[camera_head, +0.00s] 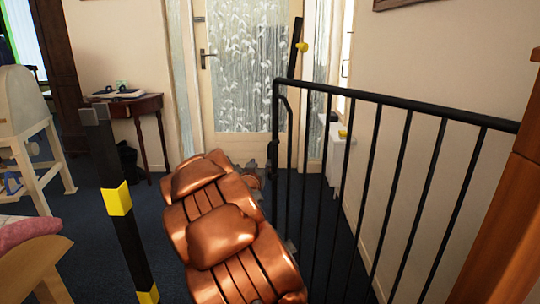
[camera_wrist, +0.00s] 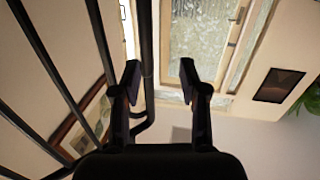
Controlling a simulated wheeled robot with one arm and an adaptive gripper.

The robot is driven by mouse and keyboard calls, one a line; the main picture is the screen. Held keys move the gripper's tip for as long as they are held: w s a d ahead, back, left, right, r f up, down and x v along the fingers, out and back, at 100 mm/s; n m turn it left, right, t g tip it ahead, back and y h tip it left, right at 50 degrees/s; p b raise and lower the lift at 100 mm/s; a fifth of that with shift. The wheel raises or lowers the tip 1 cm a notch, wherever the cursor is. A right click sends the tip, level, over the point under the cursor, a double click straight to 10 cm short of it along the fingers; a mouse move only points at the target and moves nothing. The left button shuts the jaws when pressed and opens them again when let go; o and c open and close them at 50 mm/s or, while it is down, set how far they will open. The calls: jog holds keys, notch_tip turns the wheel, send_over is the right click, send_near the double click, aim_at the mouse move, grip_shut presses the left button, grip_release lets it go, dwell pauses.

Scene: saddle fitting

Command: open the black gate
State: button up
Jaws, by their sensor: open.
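The black gate (camera_head: 400,102) is a railing of upright bars under a sloping top rail, across the right half of the head view. Its left end has an upright post and a bent inner bar. In the wrist view, black bars (camera_wrist: 147,40) run down the left and centre. My gripper (camera_wrist: 160,80) is open, with its two fingers apart. A thick bar shows between them, closer to the left finger; I cannot tell its depth or whether they touch.
A glazed door (camera_head: 245,70) is at the back. A small dark wooden table (camera_head: 135,105) and a white easel-like stand (camera_head: 30,130) are at left. A wooden post (camera_head: 510,235) is at far right. Blue carpet covers the floor.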

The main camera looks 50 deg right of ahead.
aim_at(270, 156)
jog(key=shift+m+g+h, duration=0.3)
jog(key=shift+m, duration=0.3)
jog(key=shift+s+d+r+b+x, duration=0.1)
jog(key=shift+s+b+x, duration=0.15)
jog(key=shift+x, duration=1.05)
jog(key=shift+s+d+r+b+x, duration=0.1)
jog(key=shift+s+b+x, duration=0.1)
jog(key=shift+x, duration=1.1)
jog(key=shift+s+d+r+b+x, duration=0.15)
jog(key=shift+s+x, duration=0.1)
jog(key=shift+x, duration=1.05)
jog(key=shift+f, duration=0.1)
grip_shut()
